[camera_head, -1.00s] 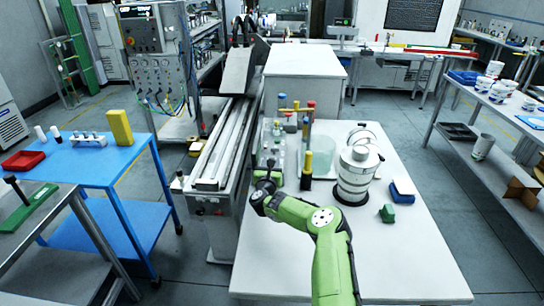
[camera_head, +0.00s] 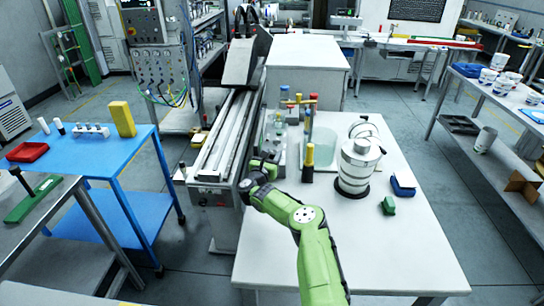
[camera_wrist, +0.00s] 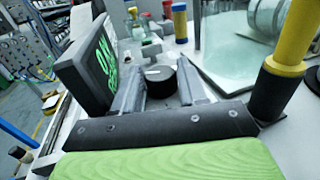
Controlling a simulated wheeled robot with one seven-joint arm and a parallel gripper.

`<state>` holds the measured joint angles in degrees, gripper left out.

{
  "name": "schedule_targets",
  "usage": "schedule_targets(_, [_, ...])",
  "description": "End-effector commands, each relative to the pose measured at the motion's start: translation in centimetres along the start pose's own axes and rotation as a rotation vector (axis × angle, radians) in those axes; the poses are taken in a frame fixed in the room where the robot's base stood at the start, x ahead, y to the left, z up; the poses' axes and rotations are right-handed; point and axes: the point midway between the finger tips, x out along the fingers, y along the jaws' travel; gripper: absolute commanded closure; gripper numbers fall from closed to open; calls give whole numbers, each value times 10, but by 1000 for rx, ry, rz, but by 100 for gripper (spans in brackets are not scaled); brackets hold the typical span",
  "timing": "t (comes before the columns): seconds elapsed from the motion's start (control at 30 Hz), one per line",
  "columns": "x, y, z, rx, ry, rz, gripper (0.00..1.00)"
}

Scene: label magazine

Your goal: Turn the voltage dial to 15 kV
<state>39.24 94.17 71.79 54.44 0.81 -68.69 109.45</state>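The voltage dial (camera_wrist: 161,82) is a round black knob with a pale mark on its top, seen in the wrist view. A dark display (camera_wrist: 92,66) with green characters stands left of it, tilted and too oblique to read. My gripper (camera_wrist: 160,86) has its two grey fingers apart, with the dial between them in the picture. I cannot tell whether either finger touches it. In the head view my gripper (camera_head: 262,163) is at the white table's left edge; the dial is not clear there.
A yellow-and-black post (camera_wrist: 281,69) stands close right of my gripper. A clear glass vessel (camera_head: 321,147) and a banded white canister (camera_head: 357,168) are farther right on the white table (camera_head: 350,250). A long rail machine (camera_head: 228,135) borders the left. The table's front is clear.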

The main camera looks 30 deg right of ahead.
Motion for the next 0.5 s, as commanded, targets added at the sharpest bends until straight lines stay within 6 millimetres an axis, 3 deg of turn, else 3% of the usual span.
schedule_targets(0.03, [0, 0, 0, 1, -1, -1, 50])
schedule_targets(0.13, [0, 0, 0, 0, 0, 0, 37])
schedule_targets(0.5, [-1, 2, 0, 1, 1, 5, 37])
